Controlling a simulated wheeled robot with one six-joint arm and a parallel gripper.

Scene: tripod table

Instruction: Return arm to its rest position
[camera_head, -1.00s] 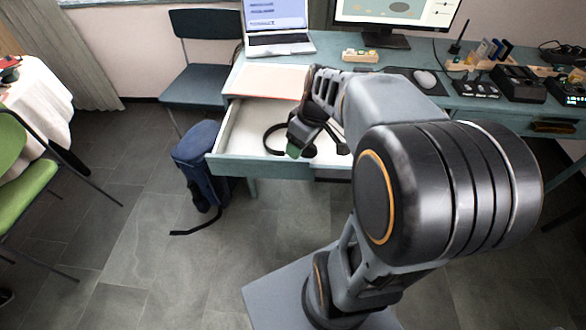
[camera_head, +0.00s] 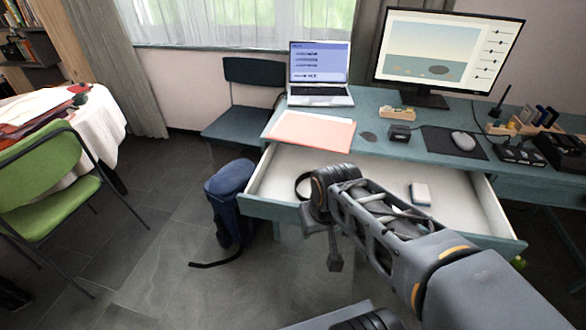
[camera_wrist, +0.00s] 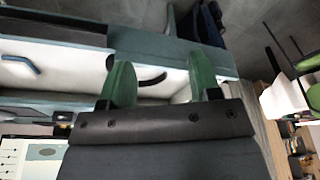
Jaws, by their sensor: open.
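My gripper (camera_wrist: 160,82) shows in the wrist view with two green fingers spread apart and nothing between them. My arm (camera_head: 385,215) reaches from the lower right in the head view, in front of the open desk drawer. The gripper's fingertips are hard to make out there; a dark end part hangs below the arm's wrist. The white-lined drawer (camera_head: 460,210) stands pulled out. It holds a black headband-like loop (camera_head: 302,187), partly hidden by my arm, and a small white box (camera_head: 421,193). The wrist view shows the drawer upside down beyond the fingers.
The teal desk (camera_head: 370,150) carries a laptop (camera_head: 319,75), a monitor (camera_head: 450,50), a pink folder (camera_head: 312,132), a mouse (camera_head: 463,140) and a small black device (camera_head: 400,133). A blue bag (camera_head: 230,200) stands on the floor left of the drawer.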

